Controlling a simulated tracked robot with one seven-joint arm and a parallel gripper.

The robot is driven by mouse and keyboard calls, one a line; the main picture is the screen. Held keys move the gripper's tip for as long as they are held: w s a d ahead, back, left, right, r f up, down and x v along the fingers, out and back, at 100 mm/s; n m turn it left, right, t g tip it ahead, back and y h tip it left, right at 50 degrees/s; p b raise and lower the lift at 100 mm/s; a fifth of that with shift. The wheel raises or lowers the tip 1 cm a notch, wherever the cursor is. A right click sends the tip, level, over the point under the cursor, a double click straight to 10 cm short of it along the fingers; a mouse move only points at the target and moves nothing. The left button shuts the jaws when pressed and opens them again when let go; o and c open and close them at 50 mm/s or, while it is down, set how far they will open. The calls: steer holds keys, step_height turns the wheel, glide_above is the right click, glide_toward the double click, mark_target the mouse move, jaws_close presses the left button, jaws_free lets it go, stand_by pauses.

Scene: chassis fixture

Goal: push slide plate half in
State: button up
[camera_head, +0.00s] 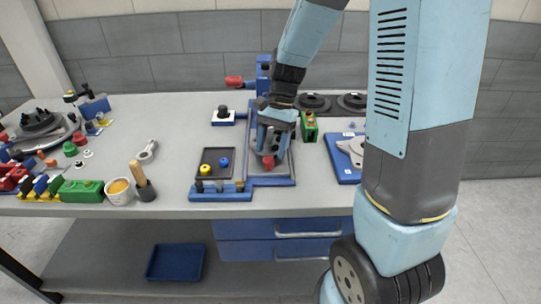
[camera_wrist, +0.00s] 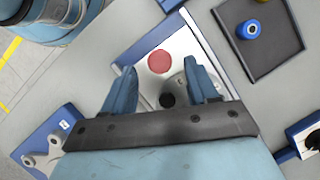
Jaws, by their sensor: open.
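The slide plate (camera_wrist: 185,42) is a light grey plate with a red round spot and a dark round knob, set in a blue-edged fixture (camera_wrist: 142,35). In the head view the fixture (camera_head: 272,183) lies near the front middle of the table. My gripper (camera_head: 270,158) points down over the fixture and hides much of the plate. In the wrist view my gripper (camera_wrist: 160,85) is open, its two blue fingers apart on either side of the knob. I cannot tell whether a finger touches the plate.
A dark tray (camera_head: 208,171) with a yellow and a blue knob sits just left of the fixture. A green block (camera_head: 309,127) and a blue board with a grey part (camera_head: 343,160) stand to the right. A cup (camera_head: 119,192) stands front left. Bare table lies left of the tray.

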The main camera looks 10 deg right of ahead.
mark_target(269, 158)
steer(key=shift+x, duration=1.5)
steer(key=shift+c, duration=0.4)
jaws_close()
